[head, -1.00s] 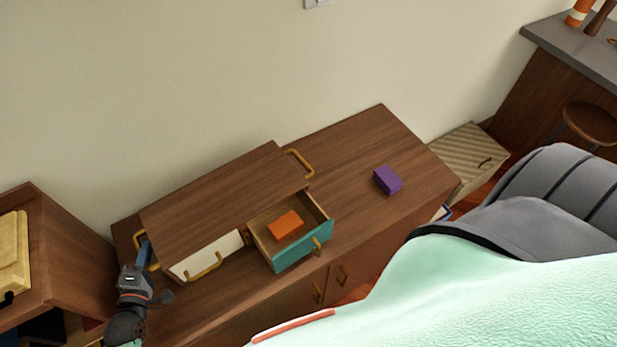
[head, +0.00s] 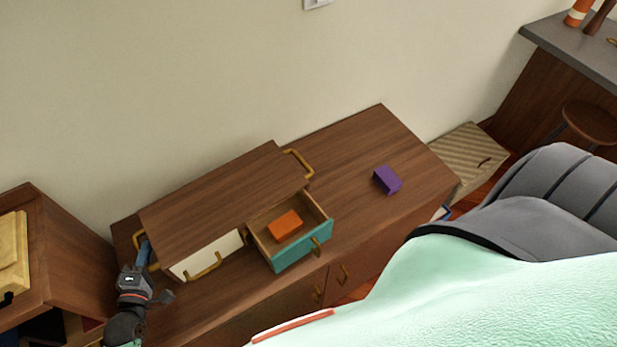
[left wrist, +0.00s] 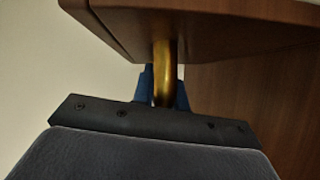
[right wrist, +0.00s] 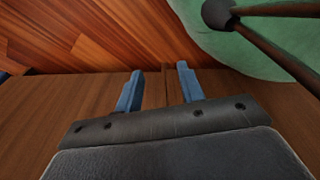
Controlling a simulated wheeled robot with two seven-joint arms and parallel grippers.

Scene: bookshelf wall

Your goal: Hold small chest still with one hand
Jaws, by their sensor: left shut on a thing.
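The small chest (head: 220,200) is a brown wooden box on a long low cabinet. Its teal drawer (head: 303,250) is pulled out with an orange block (head: 286,225) inside. Its cream drawer (head: 208,256) sits beside it, to the left. My left gripper (head: 146,250) is at the chest's left end. In the left wrist view its blue fingers are shut on the brass side handle (left wrist: 163,70), one on each side. My right gripper (right wrist: 158,88) shows only in its wrist view, open and empty, its fingers apart in front of brown wood.
A purple block (head: 387,180) lies on the cabinet top (head: 370,135) to the right, with bare wood around it. A brass handle (head: 299,163) stands at the chest's right end. A wooden unit (head: 50,245) is close on the left.

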